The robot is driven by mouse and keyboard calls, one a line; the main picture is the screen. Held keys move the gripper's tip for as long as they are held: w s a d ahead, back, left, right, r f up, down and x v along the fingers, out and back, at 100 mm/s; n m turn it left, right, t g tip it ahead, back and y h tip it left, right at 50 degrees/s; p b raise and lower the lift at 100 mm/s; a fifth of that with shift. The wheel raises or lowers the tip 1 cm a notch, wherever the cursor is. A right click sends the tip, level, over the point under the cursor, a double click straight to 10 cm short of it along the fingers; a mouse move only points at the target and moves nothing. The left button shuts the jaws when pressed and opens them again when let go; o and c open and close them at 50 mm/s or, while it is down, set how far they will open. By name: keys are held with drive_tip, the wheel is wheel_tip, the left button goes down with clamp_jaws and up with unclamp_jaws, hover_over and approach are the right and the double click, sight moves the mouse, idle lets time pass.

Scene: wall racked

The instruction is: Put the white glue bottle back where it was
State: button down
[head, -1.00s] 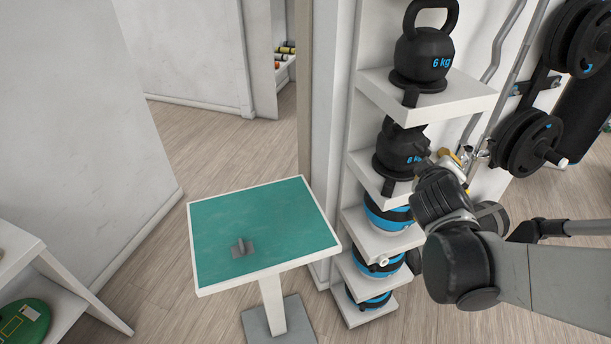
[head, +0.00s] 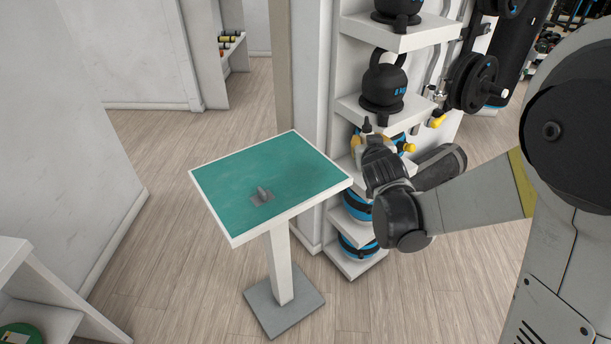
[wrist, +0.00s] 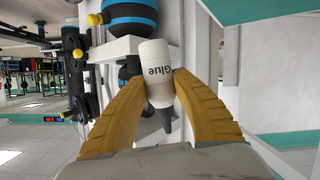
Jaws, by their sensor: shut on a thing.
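The white glue bottle (wrist: 155,62), lettered "Glue" and with a dark nozzle, is between the yellow fingers of my gripper (wrist: 160,88) in the wrist view. The fingers are shut on its sides, and the nozzle points down in that picture. In the head view my gripper (head: 370,150) is in front of the rack, right of the green-topped table (head: 225,186) and apart from it. My wrist hides most of the bottle there. A small grey piece (head: 262,196) with an upright part sits on the tabletop.
The white wall rack (head: 410,40) holds kettlebells (head: 383,85) and blue-black balls (head: 358,206) behind my gripper. Weight plates (head: 474,82) hang to its right. A low white shelf (head: 40,310) stands at lower left. The tabletop is otherwise clear, with open floor to its left.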

drive_tip(key=w+a+m+h, duration=0.25)
drive_tip(key=w+a, duration=0.25)
drive_tip(key=w, duration=0.3)
drive_tip(key=shift+m, duration=0.55)
drive_tip(key=s+a+f+b, duration=0.1)
drive_tip(key=a+f, duration=0.1)
drive_tip(key=a, duration=0.1)
drive_tip(key=a+f+b, duration=0.1)
drive_tip(key=a+f, duration=0.2)
drive_tip(key=a, duration=0.1)
drive_tip(key=s+a+f+b, duration=0.1)
drive_tip(key=a+f, duration=0.2)
drive_tip(key=a, duration=0.1)
drive_tip(key=shift+s+b, duration=0.3)
drive_tip(key=shift+s, duration=0.05)
drive_tip(key=shift+f+b, duration=0.9)
drive_tip(key=shift+f, duration=1)
drive_tip(key=shift+f, duration=0.2)
drive_tip(key=c, duration=1.1)
unclamp_jaws()
drive_tip(key=shift+r, duration=0.1)
drive_tip(key=shift+r, duration=0.15)
